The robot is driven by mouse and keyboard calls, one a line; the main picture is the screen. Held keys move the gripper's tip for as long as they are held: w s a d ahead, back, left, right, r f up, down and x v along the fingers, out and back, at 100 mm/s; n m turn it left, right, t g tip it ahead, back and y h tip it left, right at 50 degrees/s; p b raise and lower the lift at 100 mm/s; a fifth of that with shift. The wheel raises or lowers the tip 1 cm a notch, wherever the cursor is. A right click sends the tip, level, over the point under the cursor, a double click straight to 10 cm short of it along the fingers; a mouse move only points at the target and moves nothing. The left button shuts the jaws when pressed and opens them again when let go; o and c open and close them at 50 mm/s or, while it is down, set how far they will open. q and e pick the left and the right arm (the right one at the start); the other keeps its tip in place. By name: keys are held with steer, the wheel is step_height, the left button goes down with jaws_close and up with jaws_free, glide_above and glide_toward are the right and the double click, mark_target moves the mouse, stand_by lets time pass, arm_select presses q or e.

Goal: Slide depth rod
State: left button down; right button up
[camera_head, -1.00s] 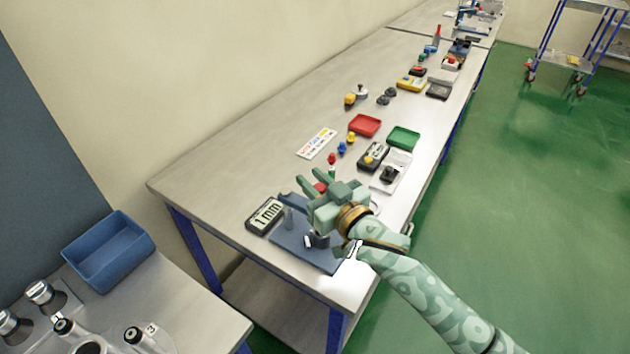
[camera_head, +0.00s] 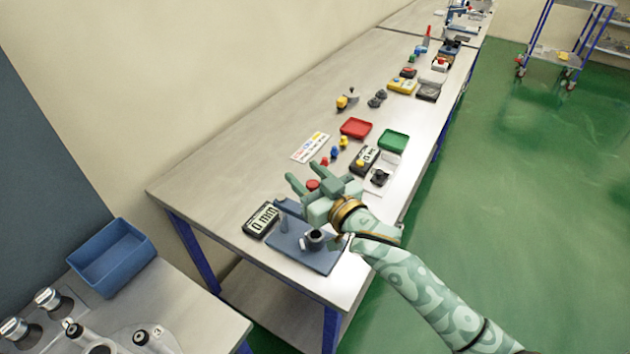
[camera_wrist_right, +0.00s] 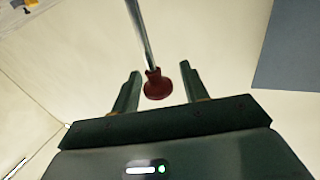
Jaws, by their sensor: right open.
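In the head view, a blue fixture plate (camera_head: 300,246) with an upright grey post (camera_head: 284,223) and a dark cylinder (camera_head: 315,239) lies at the bench's near end. My right gripper (camera_head: 306,174) is open above the fixture's far side. A red knob (camera_head: 313,185) shows between its fingers. In the right wrist view, a thin metal rod (camera_wrist_right: 142,35) ends in a dark red knob (camera_wrist_right: 157,85). The knob appears between the two open fingers (camera_wrist_right: 160,68), with visible gaps on both sides. A display box (camera_head: 262,219) beside the plate seems to read 0 mm. My left gripper is out of view.
A blue bin (camera_head: 111,254) sits on a side table at left. The bench left of the display is clear.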

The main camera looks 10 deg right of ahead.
steer(key=v, duration=1.6)
steer(key=shift+s+d+f, duration=0.1)
steer(key=s+d+f+n+g+h, duration=0.3)
steer(key=s+d+f+g+h, duration=0.75)
steer(key=d+h, duration=0.2)
steer(key=s+a+f+g+y+b, duration=0.1)
steer(key=s+a+f+y, duration=0.1)
steer(key=f, duration=1.1)
steer(key=s+a+f+g+y+b, duration=0.1)
steer(key=s+a+f+y, duration=0.1)
steer(key=f, duration=1.1)
steer(key=s+f+m+g+y+b, duration=0.1)
steer(key=s+f+m+g+b, duration=0.1)
steer(key=s+f, duration=1.8)
steer(key=shift+s+a+f+m+g+y, duration=0.25)
steer(key=shift+s+m+g+y, duration=0.25)
steer(key=shift+m, duration=0.5)
